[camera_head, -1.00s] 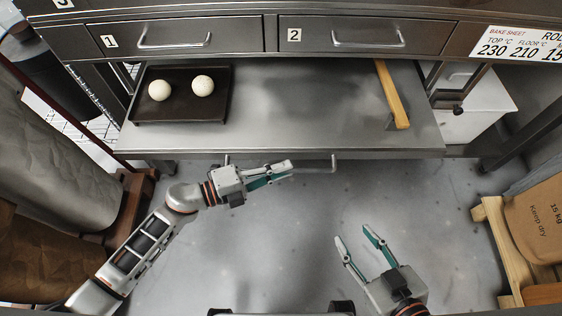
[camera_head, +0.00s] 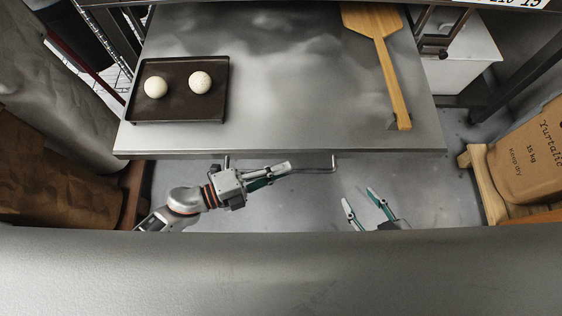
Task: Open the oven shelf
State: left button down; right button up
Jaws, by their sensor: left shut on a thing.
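Brown sacks (camera_head: 530,160) flank both sides. A grey surface (camera_head: 280,270) across the bottom hides my lower arms.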

pick_arm(q)
jog(key=shift+s, duration=0.25)
jog(key=c, duration=2.1)
grip_release()
jog(key=shift+c, duration=0.2)
jog(key=v, duration=1.2)
